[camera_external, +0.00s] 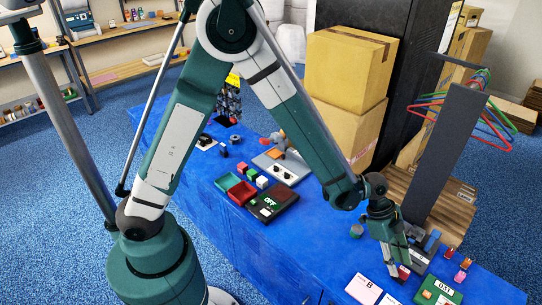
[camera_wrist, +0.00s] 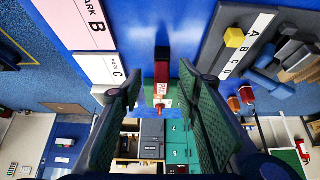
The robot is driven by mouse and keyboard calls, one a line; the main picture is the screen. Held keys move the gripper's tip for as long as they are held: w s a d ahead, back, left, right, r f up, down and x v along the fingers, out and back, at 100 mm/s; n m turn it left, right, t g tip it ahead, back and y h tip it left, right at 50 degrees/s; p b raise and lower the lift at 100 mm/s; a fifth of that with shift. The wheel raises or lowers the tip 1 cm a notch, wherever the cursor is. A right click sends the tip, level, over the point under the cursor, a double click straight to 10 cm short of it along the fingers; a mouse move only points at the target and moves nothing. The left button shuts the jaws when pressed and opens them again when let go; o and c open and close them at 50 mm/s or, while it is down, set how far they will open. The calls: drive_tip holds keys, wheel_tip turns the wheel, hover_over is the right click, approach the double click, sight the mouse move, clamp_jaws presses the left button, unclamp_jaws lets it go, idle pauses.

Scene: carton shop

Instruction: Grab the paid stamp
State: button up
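A dark red, upright block-like thing (camera_wrist: 162,70), which looks like a stamp, stands on the blue table between my fingers in the wrist view. A small pale patch with red marks shows at its near end, too small to read, so I cannot confirm it is the paid stamp. In the external view the red thing (camera_external: 403,272) shows low beside my fingertips, partly hidden by them. My gripper (camera_wrist: 155,88) is open, pointing down, with one finger on each side of the red thing and visible gaps. It also shows in the external view (camera_external: 396,258).
A grey tray (camera_external: 418,264) with blocks stands close on the other side.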

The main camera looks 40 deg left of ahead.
sight(402, 274)
drive_tip(key=shift+f, duration=0.1)
drive_tip(key=shift+b+x, duration=0.85)
drive_tip(key=shift+x, duration=1.65)
drive_tip(key=shift+w+d, duration=0.15)
drive_tip(key=shift+d, duration=0.05)
drive_tip(key=shift+c, duration=0.2)
drive_tip(key=c, duration=0.9)
